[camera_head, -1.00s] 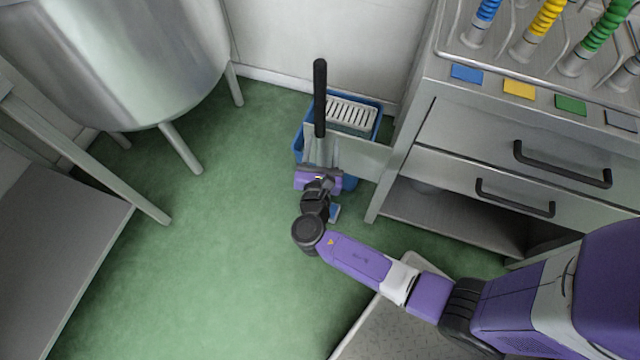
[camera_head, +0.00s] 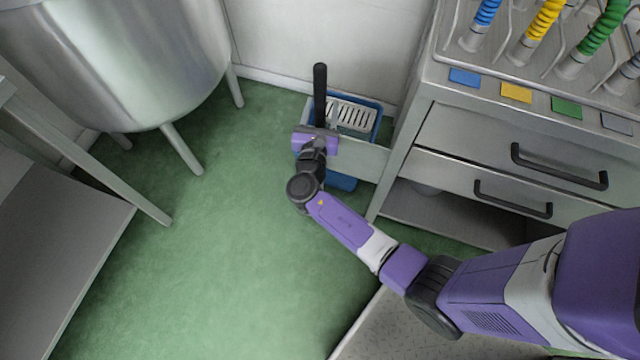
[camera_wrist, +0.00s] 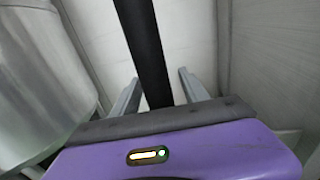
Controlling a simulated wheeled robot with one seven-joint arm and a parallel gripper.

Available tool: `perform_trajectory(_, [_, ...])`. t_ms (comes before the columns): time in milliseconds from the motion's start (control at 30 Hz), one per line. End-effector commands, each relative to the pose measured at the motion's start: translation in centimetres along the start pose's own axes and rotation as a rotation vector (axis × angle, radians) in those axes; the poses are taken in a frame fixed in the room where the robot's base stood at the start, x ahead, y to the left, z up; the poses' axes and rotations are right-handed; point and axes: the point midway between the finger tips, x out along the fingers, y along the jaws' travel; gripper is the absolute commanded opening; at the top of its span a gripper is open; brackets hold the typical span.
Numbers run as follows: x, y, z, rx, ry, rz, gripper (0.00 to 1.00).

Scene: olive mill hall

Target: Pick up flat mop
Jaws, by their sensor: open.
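The flat mop's black handle (camera_head: 320,88) stands upright at the blue bucket (camera_head: 378,120), by the back wall. In the wrist view the handle (camera_wrist: 148,45) runs from the top edge down between my two grey fingers. My gripper (camera_head: 318,126) is at the handle's lower visible part in the head view. In the wrist view the gripper (camera_wrist: 160,88) is open, with a gap between the handle and each finger. The mop's lower end and head are hidden behind my gripper and arm.
A light grey wringer grate (camera_head: 352,117) sits on the bucket. A steel cabinet (camera_head: 470,135) with black-handled drawers stands close on the right. A steel tank (camera_head: 120,60) on legs stands at the left. Green floor (camera_head: 200,260) is clear between them.

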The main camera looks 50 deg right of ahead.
Motion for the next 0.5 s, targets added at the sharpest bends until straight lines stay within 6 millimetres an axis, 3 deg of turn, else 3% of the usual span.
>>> perform_trajectory(167, [-0.02,0.01,0.01,0.0,0.0,0.0,0.5])
perform_trajectory(400, [-0.05,0.02,0.01,0.0,0.0,0.001,0.03])
perform_trajectory(500, [-0.03,0.05,0.14,0.001,-0.002,0.001,0.0])
